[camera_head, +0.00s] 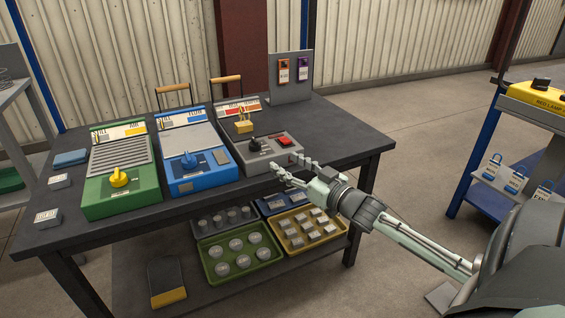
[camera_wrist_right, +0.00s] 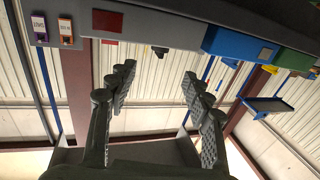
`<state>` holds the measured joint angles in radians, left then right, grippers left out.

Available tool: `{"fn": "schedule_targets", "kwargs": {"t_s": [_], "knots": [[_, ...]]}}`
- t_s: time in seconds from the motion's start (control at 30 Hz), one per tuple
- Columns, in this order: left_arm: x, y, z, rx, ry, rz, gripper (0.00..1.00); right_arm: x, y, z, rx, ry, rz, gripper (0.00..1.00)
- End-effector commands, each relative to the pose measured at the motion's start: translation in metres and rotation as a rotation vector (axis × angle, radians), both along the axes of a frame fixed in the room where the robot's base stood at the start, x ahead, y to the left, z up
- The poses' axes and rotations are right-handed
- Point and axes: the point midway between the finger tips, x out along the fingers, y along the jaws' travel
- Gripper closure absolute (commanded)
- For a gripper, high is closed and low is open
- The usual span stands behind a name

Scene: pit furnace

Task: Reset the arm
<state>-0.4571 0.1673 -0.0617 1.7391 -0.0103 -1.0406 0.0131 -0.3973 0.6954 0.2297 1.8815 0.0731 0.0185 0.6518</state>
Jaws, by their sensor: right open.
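My right arm comes in from the lower right in the head view. Its gripper (camera_head: 291,170) is at the front edge of the dark table, close to the grey control box (camera_head: 268,153) with a black knob and a red button. In the right wrist view the same gripper (camera_wrist_right: 158,90) has its two fingers spread wide, with nothing between them. Beyond them are the grey box's red part, the blue box (camera_wrist_right: 232,43) and the wall. The wrist picture is upside down. My left gripper is not in either view.
The dark table (camera_head: 345,137) also bears a green box (camera_head: 122,180) and a blue box (camera_head: 197,160). A lower shelf holds a green tray (camera_head: 209,276) and a yellow tray (camera_head: 283,243) with metal parts. A blue-framed rack (camera_head: 477,160) stands right. Floor between is clear.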

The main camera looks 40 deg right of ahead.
Motion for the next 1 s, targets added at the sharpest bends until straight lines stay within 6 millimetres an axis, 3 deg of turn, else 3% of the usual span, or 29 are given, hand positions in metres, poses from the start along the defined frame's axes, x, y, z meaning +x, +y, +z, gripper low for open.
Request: {"fn": "schedule_targets", "kwargs": {"t_s": [0.27,0.37,0.47,0.67,0.8,0.9,1.0], "knots": [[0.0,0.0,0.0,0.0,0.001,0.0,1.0,0.0,0.0,-0.001,0.0,0.003,-0.002,0.49],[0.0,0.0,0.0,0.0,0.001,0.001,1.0,-0.002,-0.001,-0.018,-0.002,0.04,-0.024,0.49],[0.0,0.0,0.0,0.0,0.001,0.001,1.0,-0.011,-0.001,-0.062,-0.015,0.142,-0.077,0.49],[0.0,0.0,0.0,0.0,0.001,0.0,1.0,-0.062,0.02,-0.198,-0.071,0.506,-0.182,0.49],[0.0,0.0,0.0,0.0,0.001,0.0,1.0,-0.116,0.057,-0.283,-0.117,0.784,-0.187,0.49],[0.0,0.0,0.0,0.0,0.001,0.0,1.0,-0.159,0.091,-0.33,-0.149,0.973,-0.155,0.49],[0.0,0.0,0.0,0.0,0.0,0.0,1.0,-0.198,0.124,-0.363,-0.178,1.13,-0.108,0.49]]}}
